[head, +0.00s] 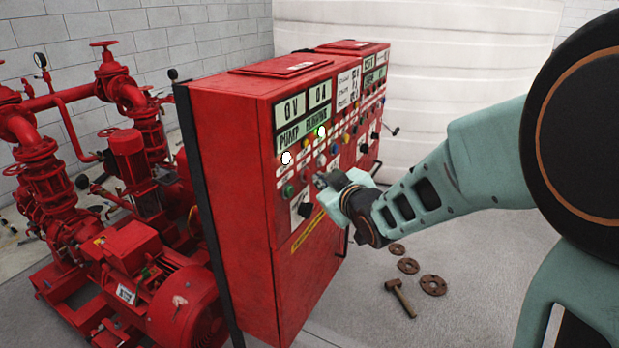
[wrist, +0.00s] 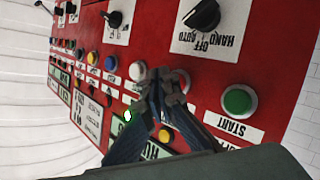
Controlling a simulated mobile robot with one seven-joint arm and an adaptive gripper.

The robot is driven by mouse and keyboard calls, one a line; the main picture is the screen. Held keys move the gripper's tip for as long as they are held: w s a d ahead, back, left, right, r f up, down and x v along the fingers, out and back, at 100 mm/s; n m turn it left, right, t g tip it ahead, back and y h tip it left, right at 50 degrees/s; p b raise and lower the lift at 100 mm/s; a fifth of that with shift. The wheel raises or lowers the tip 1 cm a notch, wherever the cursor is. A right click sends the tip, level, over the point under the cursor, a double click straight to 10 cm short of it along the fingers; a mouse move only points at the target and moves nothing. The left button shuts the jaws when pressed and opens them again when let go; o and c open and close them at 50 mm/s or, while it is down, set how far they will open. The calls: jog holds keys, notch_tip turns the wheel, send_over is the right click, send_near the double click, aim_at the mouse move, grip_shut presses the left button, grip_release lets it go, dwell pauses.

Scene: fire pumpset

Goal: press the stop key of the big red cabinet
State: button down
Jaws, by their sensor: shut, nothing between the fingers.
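The big red cabinet (head: 232,200) stands in the middle of the head view, its front panel full of keys, lamps and knobs. Its display (head: 304,112) reads "PUMP RUNNING", and a green lamp (head: 321,132) glows beside the words. My gripper (head: 320,181) is shut and empty, its tips close in front of the panel. In the wrist view the fingertips (wrist: 169,82) lie over the panel beside the green start key (wrist: 239,100). The stop key cannot be made out clearly; the fingers cover the panel beside the start key. Contact with the panel cannot be told.
A black hand/auto knob (wrist: 202,15) and a white button (wrist: 138,71) are near the fingers. A second red cabinet section (head: 372,62) adjoins behind. Red pumps (head: 130,250) stand at left. A hammer (head: 400,297) and rusty rings (head: 433,285) lie on the floor.

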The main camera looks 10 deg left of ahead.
jog(key=shift+w+a+b, duration=0.2)
jog(key=shift+a+b, duration=0.3)
jog(key=shift+a, duration=0.1)
dwell(0.9)
jog(key=shift+d, duration=0.15)
jog(key=shift+s+d, duration=0.3)
jog(key=shift+d, duration=0.35)
jog(key=shift+s+d+p, duration=0.3)
jog(key=shift+d, duration=0.5)
jog(key=shift+s+d+p, duration=0.25)
jog(key=shift+d+p, duration=0.1)
jog(key=shift+d, duration=0.4)
jog(key=shift+s+d+p, duration=0.3)
jog(key=shift+d, duration=0.5)
jog(key=shift+d, duration=0.1)
